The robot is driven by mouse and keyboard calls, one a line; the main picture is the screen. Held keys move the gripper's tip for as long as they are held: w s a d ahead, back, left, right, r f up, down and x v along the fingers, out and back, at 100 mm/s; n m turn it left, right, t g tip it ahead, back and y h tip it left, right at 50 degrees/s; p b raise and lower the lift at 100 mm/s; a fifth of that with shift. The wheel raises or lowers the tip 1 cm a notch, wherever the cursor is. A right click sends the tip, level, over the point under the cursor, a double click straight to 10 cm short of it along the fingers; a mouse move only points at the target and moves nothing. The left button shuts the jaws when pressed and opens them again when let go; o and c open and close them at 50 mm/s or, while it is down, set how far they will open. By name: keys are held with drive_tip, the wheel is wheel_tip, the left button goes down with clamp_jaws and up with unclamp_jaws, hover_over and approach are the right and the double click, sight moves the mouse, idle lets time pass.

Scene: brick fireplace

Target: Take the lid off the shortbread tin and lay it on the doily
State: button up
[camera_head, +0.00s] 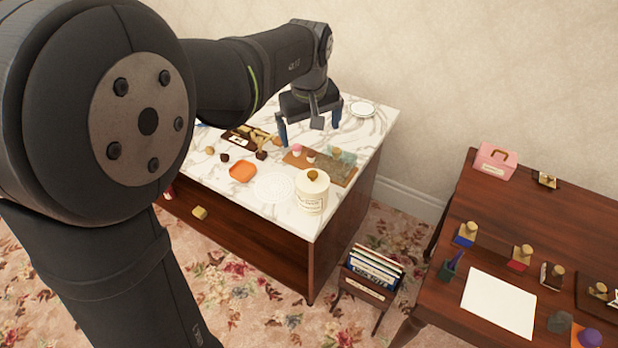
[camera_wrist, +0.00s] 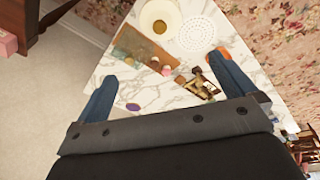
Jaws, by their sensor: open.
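The shortbread tin (camera_head: 311,198) is a cream round tin near the front right corner of the marble tabletop. Its lid (camera_head: 312,181) is on top and has a gold-brown knob; in the wrist view the lid (camera_wrist: 151,17) shows from above at the top. The white lacy doily (camera_head: 273,187) lies flat and bare just left of the tin, and it also shows in the wrist view (camera_wrist: 203,34). My gripper (camera_head: 309,136) is open and empty, above the back part of the table, behind the tin and apart from it.
A board (camera_head: 297,157) with small cakes and a greenish translucent piece lies behind the tin. An orange dish (camera_head: 242,172) is left of the doily. A dark tray (camera_head: 238,137) and a white plate (camera_head: 362,109) are farther back. A file rack (camera_head: 371,273) stands on the floor.

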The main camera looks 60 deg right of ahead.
drive_tip(key=s+a+f+m+h, duration=0.1)
drive_tip(key=a+m+h, duration=0.15)
drive_tip(key=m, duration=0.45)
hover_over(313, 172)
drive_tip(key=s+a, duration=0.1)
drive_tip(key=a, duration=0.2)
drive_tip(key=shift+t+y, duration=0.25)
drive_tip(key=shift+t, duration=0.05)
drive_tip(key=f, duration=1)
drive_tip(key=shift+d+f, duration=0.2)
drive_tip(key=shift+f, duration=0.05)
drive_tip(key=shift+x, duration=3.2)
drive_tip(key=shift+d, duration=0.1)
drive_tip(key=shift+r, duration=0.1)
drive_tip(key=c, duration=0.9)
